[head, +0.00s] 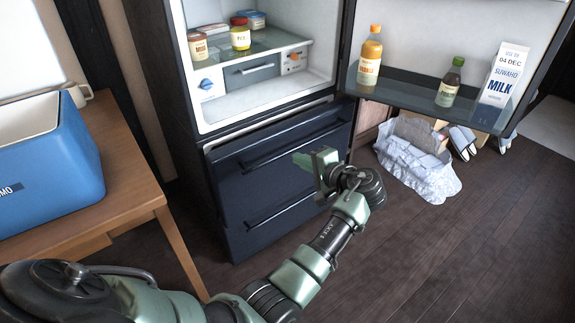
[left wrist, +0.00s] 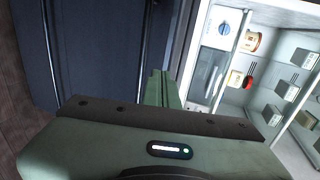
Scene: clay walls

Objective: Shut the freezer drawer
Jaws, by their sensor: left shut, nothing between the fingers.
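The dark blue freezer drawer (head: 245,165) is below the open fridge compartment. A pale rim shows along its top edge, so it seems to stand slightly out from the body; how far is hard to tell. A bar handle (head: 290,145) runs across its upper front. My left gripper (head: 303,161) is shut and empty, in front of the drawer's right half, just below the handle. I cannot tell whether it touches the front. In the left wrist view, the shut fingers (left wrist: 161,88) point towards the blue front (left wrist: 95,45). My right gripper is not in view.
The fridge door (head: 430,105) hangs open at right, with bottles and a milk carton on its shelf. A wooden table (head: 135,190) with a blue cooler box (head: 60,165) stands at left.

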